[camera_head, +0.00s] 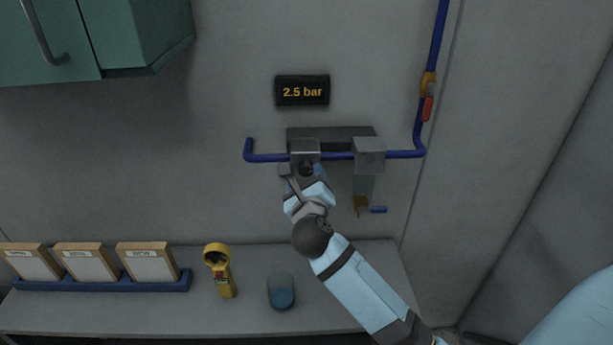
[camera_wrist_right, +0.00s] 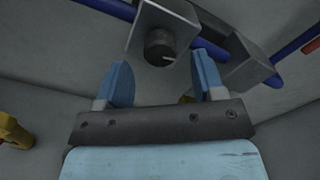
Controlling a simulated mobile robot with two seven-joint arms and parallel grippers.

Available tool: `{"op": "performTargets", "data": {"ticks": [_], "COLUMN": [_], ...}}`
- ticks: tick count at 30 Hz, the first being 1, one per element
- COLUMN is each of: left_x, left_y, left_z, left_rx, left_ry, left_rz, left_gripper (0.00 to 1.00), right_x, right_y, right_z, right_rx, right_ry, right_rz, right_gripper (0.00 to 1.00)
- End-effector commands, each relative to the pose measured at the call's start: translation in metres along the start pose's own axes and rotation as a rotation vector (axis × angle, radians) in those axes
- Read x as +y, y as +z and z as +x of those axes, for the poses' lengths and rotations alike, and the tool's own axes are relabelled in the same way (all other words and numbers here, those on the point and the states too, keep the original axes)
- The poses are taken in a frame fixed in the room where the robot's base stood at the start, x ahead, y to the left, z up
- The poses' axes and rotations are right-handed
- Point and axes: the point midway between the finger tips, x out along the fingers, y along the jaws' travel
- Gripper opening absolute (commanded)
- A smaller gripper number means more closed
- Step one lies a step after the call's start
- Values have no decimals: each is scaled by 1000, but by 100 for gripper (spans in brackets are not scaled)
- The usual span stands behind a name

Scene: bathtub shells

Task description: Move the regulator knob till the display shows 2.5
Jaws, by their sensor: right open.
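The display (camera_head: 302,91) on the wall is black with yellow text and reads "2.5 bar". Below it, the regulator's grey block (camera_head: 305,148) sits on the blue pipe, with the dark knob (camera_head: 306,168) on its front. In the right wrist view the knob (camera_wrist_right: 160,47) is dark and round with a light mark pointing to the right. My right gripper (camera_head: 303,177) is just in front of the knob. In the wrist view its two blue fingers (camera_wrist_right: 162,82) are spread apart, with the knob beyond the gap and nothing between them. My left gripper is not in view.
A second grey block (camera_head: 369,154) is beside the regulator, with a brass and blue tap (camera_head: 362,207) below. A red-handled valve (camera_head: 428,108) is on the pipe. The counter holds framed cards (camera_head: 86,263), a yellow device (camera_head: 219,270) and a blue cup (camera_head: 281,290).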

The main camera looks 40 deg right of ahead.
Motion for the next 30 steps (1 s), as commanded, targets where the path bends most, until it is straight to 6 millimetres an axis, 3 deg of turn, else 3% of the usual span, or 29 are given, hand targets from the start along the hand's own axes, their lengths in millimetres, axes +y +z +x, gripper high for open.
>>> {"op": "performTargets", "data": {"ticks": [9, 15, 30], "left_x": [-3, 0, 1], "left_y": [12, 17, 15], "left_z": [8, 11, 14], "left_rx": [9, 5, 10], "left_ry": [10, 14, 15], "left_rz": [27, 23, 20], "left_gripper": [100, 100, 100], "right_x": [2, 2, 0], "right_y": [-3, -2, 0], "right_z": [-74, -103, -111], "right_rx": [1, 1, 1], "right_ry": [1, 2, 0], "right_rz": [2, 1, 0], "right_gripper": [63, 63, 63]}}
